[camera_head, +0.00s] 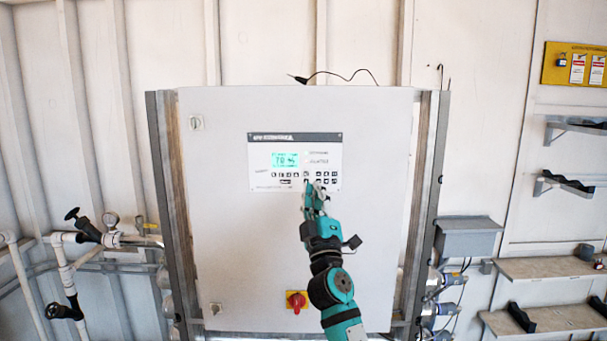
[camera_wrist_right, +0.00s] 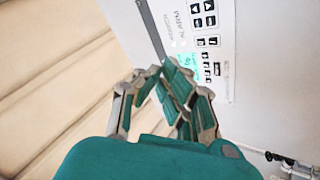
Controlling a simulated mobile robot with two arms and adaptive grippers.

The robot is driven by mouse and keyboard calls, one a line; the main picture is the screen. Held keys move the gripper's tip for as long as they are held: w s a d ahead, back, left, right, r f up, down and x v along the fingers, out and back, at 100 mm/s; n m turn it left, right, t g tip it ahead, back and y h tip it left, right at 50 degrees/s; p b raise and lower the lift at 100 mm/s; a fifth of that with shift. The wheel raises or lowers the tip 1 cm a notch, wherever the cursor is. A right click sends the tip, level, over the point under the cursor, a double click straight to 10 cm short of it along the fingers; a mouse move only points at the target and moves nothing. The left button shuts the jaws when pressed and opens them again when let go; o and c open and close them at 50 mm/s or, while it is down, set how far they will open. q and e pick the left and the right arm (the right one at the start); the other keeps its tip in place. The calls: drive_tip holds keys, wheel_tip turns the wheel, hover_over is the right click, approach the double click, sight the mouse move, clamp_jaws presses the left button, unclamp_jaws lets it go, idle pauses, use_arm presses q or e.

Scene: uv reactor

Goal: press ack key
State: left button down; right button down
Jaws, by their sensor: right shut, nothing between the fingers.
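The control panel (camera_head: 294,162) is on the front of a grey cabinet, with a lit green display (camera_head: 285,160) and rows of small black and white keys (camera_head: 290,175). The ack key cannot be told from the others, as the labels are too small to read. My right gripper (camera_head: 314,186) is shut and empty, with its fingertips at the lower right of the panel, in front of the key area. It hides some of the keys. The right wrist view shows the shut fingers (camera_wrist_right: 172,80) beside the panel keys (camera_wrist_right: 207,40). Contact cannot be told. My left gripper is not in view.
A red rotary switch (camera_head: 296,300) on a yellow plate sits low on the cabinet door (camera_head: 230,240). Pipes with a gauge and valve (camera_head: 90,228) stand at the left. Shelves (camera_head: 550,268) and a yellow lockout board (camera_head: 577,65) are at the right.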

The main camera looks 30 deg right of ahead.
sight(318, 174)
drive_tip(key=shift+s+r+h, duration=0.15)
drive_tip(key=shift+r+h, duration=0.15)
drive_tip(key=shift+r, duration=0.2)
drive_tip(key=w+d+b, duration=0.1)
drive_tip(key=w+b, duration=0.1)
drive_tip(key=w+d+b, duration=0.1)
drive_tip(key=w+b, duration=0.1)
drive_tip(key=w+d+b, duration=0.2)
drive_tip(key=w, duration=0.1)
drive_tip(key=shift+w+d+f, duration=0.1)
drive_tip(key=shift+f, duration=0.1)
drive_tip(key=shift+w+d+r, duration=0.15)
drive_tip(key=shift+w, duration=0.05)
drive_tip(key=shift+b, duration=0.3)
idle(0.9)
